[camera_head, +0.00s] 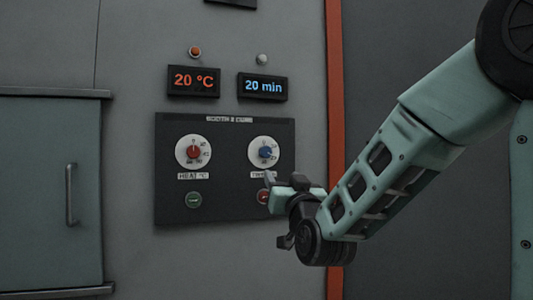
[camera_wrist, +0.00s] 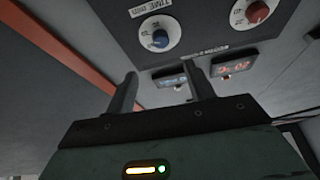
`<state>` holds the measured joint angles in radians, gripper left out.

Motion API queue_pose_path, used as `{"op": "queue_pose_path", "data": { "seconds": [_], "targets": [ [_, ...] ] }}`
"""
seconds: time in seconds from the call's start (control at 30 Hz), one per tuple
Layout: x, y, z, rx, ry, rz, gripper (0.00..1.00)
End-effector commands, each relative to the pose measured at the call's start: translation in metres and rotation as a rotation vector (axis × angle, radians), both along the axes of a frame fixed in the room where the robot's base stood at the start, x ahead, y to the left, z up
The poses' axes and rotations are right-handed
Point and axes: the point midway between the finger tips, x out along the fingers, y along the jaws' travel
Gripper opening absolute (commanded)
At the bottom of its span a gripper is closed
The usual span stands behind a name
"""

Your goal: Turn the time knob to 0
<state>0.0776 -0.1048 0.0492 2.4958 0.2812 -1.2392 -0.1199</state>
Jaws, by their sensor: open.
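The time knob is a blue knob (camera_head: 265,152) on a white dial at the right of the black control panel (camera_head: 225,214). The display (camera_head: 262,87) above it reads 20 min. In the wrist view the blue knob (camera_wrist: 160,38) shows upside down beside its "TIME min" label, beyond my fingertips and left of the middle. My gripper (camera_head: 280,184) is below the knob in the head view, in front of the panel's lower right, partly covering the time label and the red button. In the wrist view my gripper (camera_wrist: 162,85) has its two fingers apart with nothing between them.
A red heat knob (camera_head: 193,152) is left of the time knob, under a display (camera_head: 194,81) reading 20 °C. A green button (camera_head: 194,200) and a partly hidden red button (camera_head: 263,196) sit below. A cabinet door with a handle (camera_head: 71,194) is at the left.

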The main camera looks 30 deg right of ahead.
Motion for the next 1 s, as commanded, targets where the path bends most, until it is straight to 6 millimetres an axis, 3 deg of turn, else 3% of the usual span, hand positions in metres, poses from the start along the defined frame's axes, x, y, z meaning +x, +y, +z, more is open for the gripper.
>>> {"op": "queue_pose_path", "data": {
  "seconds": [0.07,0.9,1.0],
  "targets": [
    [0.004,-0.001,0.008,0.000,0.005,-0.001,0.54],
    [0.023,-0.007,0.017,-0.001,0.005,0.003,0.54],
    [0.044,-0.014,0.024,-0.001,-0.001,0.001,0.54]
  ]
}}
